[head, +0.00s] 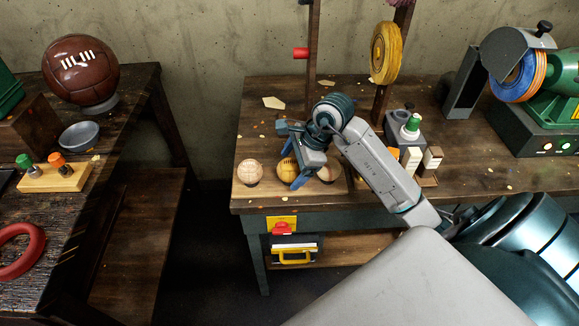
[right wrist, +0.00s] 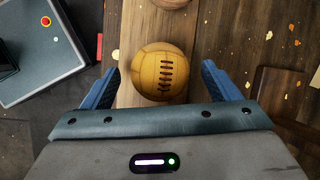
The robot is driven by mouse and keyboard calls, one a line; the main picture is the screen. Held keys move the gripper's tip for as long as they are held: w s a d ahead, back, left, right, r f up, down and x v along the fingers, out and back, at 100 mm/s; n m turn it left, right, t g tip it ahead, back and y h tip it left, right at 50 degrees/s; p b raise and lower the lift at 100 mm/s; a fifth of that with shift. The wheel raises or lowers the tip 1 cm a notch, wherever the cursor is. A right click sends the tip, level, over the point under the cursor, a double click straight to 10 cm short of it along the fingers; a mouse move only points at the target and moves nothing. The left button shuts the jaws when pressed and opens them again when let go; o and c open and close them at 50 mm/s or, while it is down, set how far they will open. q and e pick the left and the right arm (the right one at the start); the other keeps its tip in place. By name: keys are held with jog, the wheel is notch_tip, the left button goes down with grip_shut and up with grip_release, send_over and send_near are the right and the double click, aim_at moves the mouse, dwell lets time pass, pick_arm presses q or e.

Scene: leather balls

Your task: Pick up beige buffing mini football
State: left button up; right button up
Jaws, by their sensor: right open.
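Three small footballs stand in a row near the front left of the middle bench in the head view. My right gripper (head: 292,154) is open over the middle ball. In the right wrist view, this laced ball (right wrist: 159,71) lies between the open fingers (right wrist: 160,86), with gaps on both sides. Part of another ball (right wrist: 171,2) shows at the top edge. My left gripper is out of view.
A grey holder with a green-capped bottle (head: 411,128) stands right of my right forearm. A buffing machine (head: 530,85) is at the bench's right. A large brown football (head: 80,70) sits on the left table. The bench's front left corner is clear.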

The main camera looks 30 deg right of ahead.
jog(key=shift+x, duration=1.05)
jog(key=c, duration=0.9)
jog(key=shift+r, duration=0.1)
